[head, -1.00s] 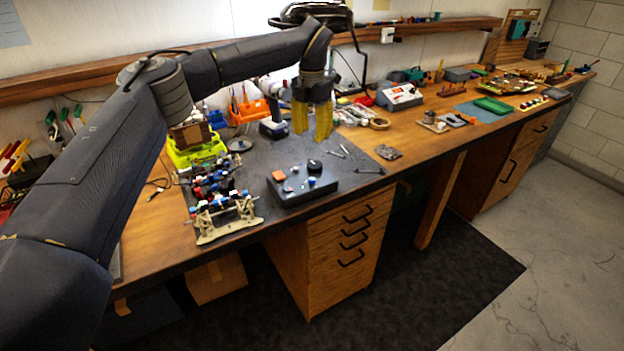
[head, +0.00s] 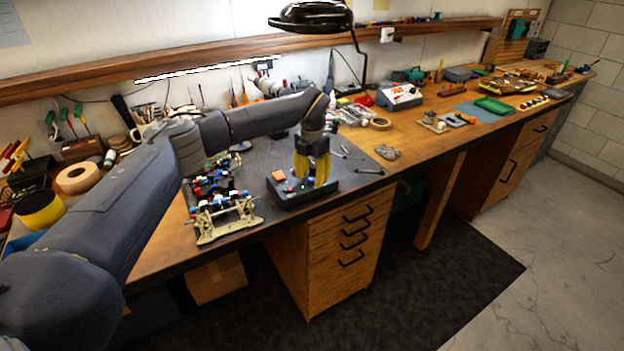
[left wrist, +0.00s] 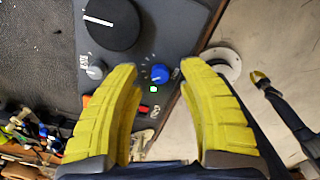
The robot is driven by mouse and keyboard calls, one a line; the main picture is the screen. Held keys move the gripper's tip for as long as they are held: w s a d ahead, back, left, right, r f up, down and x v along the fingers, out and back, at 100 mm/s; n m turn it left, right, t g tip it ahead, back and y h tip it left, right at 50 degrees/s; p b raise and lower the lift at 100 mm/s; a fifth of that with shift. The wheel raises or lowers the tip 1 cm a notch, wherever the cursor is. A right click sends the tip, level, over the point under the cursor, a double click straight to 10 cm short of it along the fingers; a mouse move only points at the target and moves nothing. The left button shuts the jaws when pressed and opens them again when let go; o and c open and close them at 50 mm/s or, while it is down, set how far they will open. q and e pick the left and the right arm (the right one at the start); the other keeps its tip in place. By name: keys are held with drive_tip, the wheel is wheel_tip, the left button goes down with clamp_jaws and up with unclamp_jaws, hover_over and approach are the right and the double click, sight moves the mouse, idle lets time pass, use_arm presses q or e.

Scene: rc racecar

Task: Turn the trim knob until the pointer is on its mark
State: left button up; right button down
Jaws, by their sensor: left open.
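The dark grey control box (head: 300,199) sits near the bench's front edge. My left gripper (head: 312,182) is open, pointing down over it. In the left wrist view, the small blue knob (left wrist: 160,74) has light tick marks around it and shows between my open left fingertips (left wrist: 160,68). I cannot tell whether they touch it. Its pointer is too small to read. A large black knob (left wrist: 112,22) with a white line and a small grey knob (left wrist: 97,68) are on the same panel (left wrist: 170,28). I cannot read which knob is labelled trim. My right gripper does not show clearly.
A lit green lamp (left wrist: 153,88) and a red switch (left wrist: 145,108) are close to the blue knob. The racecar chassis (head: 222,210) stands left of the box. Small tools (head: 368,171) lie right of it. A dark shape with a yellow-brown tip (left wrist: 260,77) is unclear.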

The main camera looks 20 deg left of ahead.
use_arm(q)
drive_tip(key=shift+f, duration=0.6)
drive_tip(key=shift+c, duration=0.2)
clamp_jaws()
